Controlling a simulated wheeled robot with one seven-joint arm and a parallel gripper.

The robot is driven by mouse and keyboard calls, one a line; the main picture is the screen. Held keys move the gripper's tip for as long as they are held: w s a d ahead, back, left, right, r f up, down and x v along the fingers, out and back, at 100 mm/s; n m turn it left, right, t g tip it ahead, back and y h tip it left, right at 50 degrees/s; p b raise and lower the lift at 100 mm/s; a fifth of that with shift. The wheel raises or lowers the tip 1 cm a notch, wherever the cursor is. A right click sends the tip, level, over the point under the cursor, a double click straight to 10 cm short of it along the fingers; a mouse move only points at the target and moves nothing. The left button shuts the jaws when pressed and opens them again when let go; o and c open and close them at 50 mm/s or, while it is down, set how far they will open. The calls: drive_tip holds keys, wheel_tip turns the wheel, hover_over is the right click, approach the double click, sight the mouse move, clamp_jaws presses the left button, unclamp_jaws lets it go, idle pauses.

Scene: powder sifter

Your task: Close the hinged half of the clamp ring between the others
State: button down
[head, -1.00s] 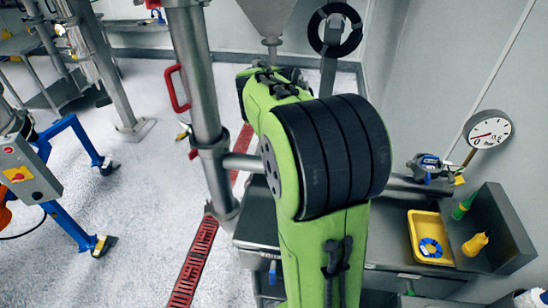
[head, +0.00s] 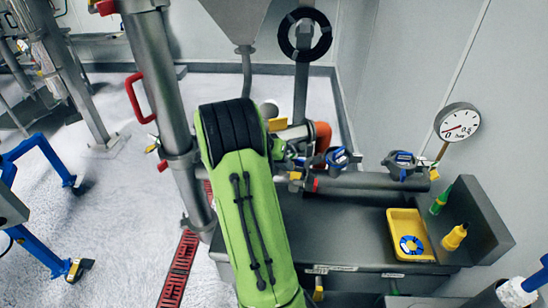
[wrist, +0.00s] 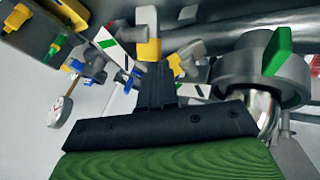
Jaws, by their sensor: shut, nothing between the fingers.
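A grey fitting with blue parts (head: 340,158) stands on the horizontal pipe (head: 372,181) in the head view. Another fitting with blue on it (head: 403,162) stands farther right along the pipe. I cannot tell which ring halves are open. My green arm hides the pipe's left part. In the wrist view my gripper (wrist: 155,85) is shut and empty, its dark fingers pointing toward several small fittings with blue and yellow parts (wrist: 130,76). A large grey round fitting with a green tab (wrist: 262,72) is close on the right. Contact with the fingers is unclear.
A pressure gauge (head: 457,122) stands at the right. A yellow tray (head: 405,248) with a blue ring lies on the dark bench, beside green and yellow bottles (head: 453,237). A thick steel column (head: 157,90) with a red handle rises left of my arm.

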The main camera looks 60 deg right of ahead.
sight(298, 177)
drive_tip(key=s, duration=0.3)
drive_tip(key=shift+s+d+r, duration=0.3)
drive_tip(key=shift+d, duration=0.05)
drive_tip(key=shift+d+f, duration=0.15)
drive_tip(key=shift+d, duration=0.1)
drive_tip(key=shift+a, duration=0.1)
drive_tip(key=shift+s, duration=0.1)
